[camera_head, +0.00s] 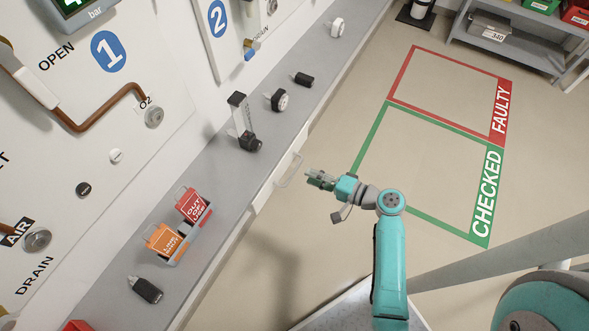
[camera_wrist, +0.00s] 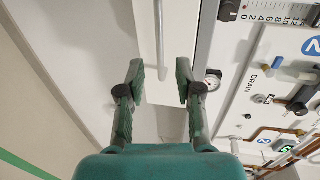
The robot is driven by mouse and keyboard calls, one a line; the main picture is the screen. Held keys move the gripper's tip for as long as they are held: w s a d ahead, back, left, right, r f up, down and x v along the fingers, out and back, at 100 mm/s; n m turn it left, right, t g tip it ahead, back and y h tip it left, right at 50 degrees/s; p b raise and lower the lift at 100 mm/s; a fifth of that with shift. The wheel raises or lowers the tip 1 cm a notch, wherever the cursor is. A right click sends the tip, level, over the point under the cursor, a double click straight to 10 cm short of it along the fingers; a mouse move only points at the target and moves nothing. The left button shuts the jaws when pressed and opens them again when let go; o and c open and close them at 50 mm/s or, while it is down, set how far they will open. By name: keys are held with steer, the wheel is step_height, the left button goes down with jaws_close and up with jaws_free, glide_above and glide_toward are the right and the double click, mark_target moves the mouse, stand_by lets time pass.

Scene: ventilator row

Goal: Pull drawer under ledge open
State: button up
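The drawer (camera_head: 263,193) is a pale front panel under the grey ledge (camera_head: 222,190), and it looks shut. Its thin pale bar handle (camera_head: 290,171) sticks out toward the floor side. My gripper (camera_head: 309,178) is just right of the handle in the head view, level with it and seemingly a little apart. In the wrist view my gripper (camera_wrist: 161,82) is open, its two dark green fingers spread with nothing held. A pale strip with a thin bar (camera_wrist: 160,35) lies ahead between the fingertips; I take the bar for the handle. Contact cannot be told.
The ledge carries red and orange tags in a holder (camera_head: 185,225), a black-and-clear device (camera_head: 243,122) and several small fittings. Wall panels with pipes rise behind. Green (camera_head: 375,128) and red floor outlines lie right, with clear floor. A shelf (camera_head: 510,45) stands far right.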

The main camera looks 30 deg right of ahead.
mark_target(295, 170)
steer(key=shift+x, duration=3.5)
steer(key=shift+c, duration=0.3)
jaws_close()
